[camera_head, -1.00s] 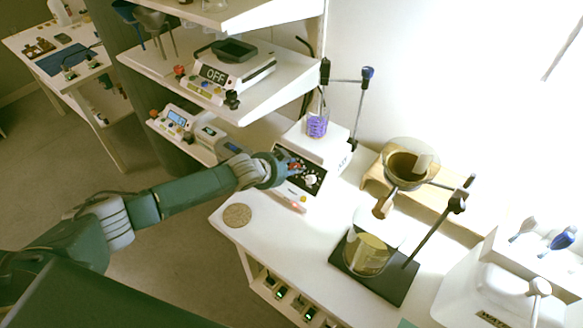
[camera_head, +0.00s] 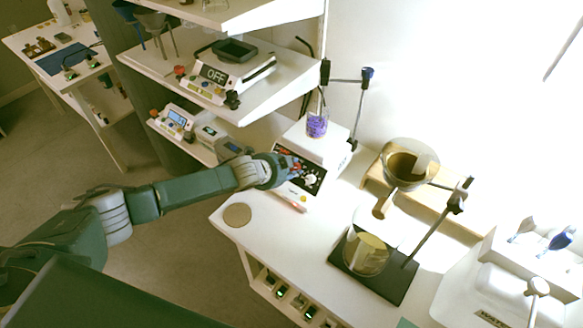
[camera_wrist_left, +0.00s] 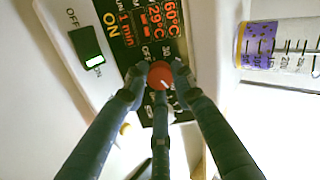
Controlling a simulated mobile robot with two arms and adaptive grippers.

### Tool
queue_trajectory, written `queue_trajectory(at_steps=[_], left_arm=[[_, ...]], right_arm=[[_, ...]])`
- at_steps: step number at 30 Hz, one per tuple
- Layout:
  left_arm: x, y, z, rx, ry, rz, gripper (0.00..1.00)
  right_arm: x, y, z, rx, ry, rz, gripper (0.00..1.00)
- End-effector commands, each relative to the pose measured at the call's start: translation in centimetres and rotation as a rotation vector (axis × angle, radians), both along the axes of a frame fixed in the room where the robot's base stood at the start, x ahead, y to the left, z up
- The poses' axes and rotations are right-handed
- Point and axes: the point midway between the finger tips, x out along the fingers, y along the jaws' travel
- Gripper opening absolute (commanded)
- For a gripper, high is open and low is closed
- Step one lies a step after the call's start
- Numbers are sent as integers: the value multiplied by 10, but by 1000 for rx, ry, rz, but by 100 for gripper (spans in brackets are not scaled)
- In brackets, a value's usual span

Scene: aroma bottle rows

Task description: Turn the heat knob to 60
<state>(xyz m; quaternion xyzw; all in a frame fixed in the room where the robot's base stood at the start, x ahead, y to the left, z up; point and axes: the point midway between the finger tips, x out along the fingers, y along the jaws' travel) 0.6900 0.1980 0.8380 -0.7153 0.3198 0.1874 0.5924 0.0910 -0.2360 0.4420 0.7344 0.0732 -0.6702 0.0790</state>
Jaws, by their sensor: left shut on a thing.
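The red heat knob (camera_wrist_left: 160,75) with a white pointer line sits on the black front panel (camera_wrist_left: 118,22) of a white hotplate stirrer (camera_head: 322,146). My left gripper (camera_wrist_left: 157,82) is shut on the red knob, its fingers around it in the left wrist view. In the head view my left gripper (camera_head: 286,168) reaches the panel and hides part of it. The panel display reads 60°C above 29°C, with ON and 1 min beside them. My right gripper is not in view.
A beaker with purple contents (camera_head: 317,124) stands on the hotplate; it also shows in the left wrist view (camera_wrist_left: 262,45). A round coaster (camera_head: 237,215) lies at the bench's front left. A funnel stand with a beaker (camera_head: 366,253) is to the right. Shelves (camera_head: 262,92) rise behind the arm.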

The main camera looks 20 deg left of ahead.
Motion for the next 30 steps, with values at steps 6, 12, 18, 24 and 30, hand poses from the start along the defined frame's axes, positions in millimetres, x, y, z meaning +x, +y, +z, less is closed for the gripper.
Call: queue_trajectory(at_steps=[6,12,18,24,30], left_arm=[[2,-2,3,-4,-6,-1,31],[1,-1,2,-3,-3,-1,44],[-1,0,2,-2,-1,-1,44],[-14,5,13,-2,-2,-1,44],[-40,13,36,-1,-2,-2,44]], right_arm=[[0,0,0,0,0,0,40],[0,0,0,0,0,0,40],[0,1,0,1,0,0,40],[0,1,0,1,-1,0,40],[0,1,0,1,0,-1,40]])
